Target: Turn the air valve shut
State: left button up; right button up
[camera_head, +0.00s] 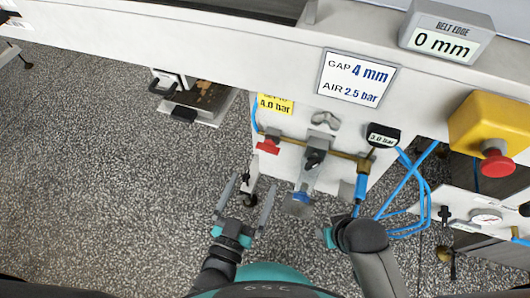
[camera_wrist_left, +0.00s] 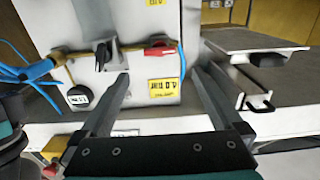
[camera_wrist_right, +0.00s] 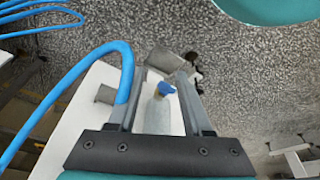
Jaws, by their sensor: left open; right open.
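A red valve handle (camera_head: 268,146) sits at the left end of a brass pipe on the white panel (camera_head: 290,175). It also shows in the left wrist view (camera_wrist_left: 160,50). A black knob (camera_head: 315,158) is on the grey fitting to its right. My left gripper (camera_head: 248,195) is open and empty, below and left of the red handle. Its fingers point toward the panel, apart from the handle. My right gripper (camera_wrist_right: 161,75) is open. In its wrist view, a grey cylinder with a blue end (camera_wrist_right: 166,88) appears between the fingers; contact is unclear.
Above are a yellow 4.0 bar label (camera_head: 275,104), a gap and air sign (camera_head: 357,79) and a 3.0 bar display (camera_head: 383,136). Blue hoses (camera_head: 412,190) hang at right. A red button on a yellow box (camera_head: 487,125) is farther right. The floor at left is mostly clear.

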aim_at(266, 151)
pick_arm(q)
jog(key=b+x, duration=0.2)
jog(key=x, duration=0.6)
jog(key=shift+w+f, duration=0.1)
jog(key=shift+w, duration=0.05)
jog(key=shift+b+x, duration=0.5)
jog(key=shift+x, duration=0.4)
pick_arm(e)
notch_tip(266, 151, up, 7)
jog(key=t, duration=0.1)
jog(key=shift+w, duration=0.45)
pick_arm(q)
jog(key=c, duration=1.3)
